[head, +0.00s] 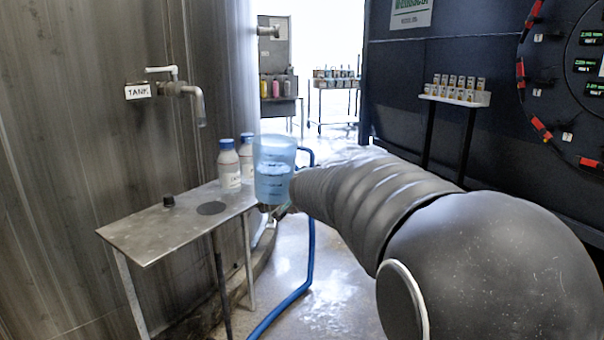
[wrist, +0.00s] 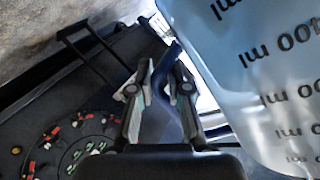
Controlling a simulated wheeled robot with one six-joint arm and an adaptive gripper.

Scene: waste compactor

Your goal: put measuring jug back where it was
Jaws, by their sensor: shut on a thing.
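The measuring jug (head: 274,172) is translucent blue with printed marks. It is held in the air near the right end of a small metal table (head: 145,229). In the wrist view the jug (wrist: 255,75) fills the right side, its ml marks upside down. My gripper (wrist: 158,95) shows its two fingers closed around a blue strip beside the jug, which looks like its handle. In the head view the jug and my arm mostly hide the fingers. A dark round mark (head: 211,208) on the tabletop is bare.
Two white bottles with blue caps (head: 229,165) stand at the table's back, close to the jug. A small black knob (head: 169,202) sits on the tabletop. A tap (head: 190,93) labelled TANK is above. A blue hose (head: 309,255) runs down to the floor.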

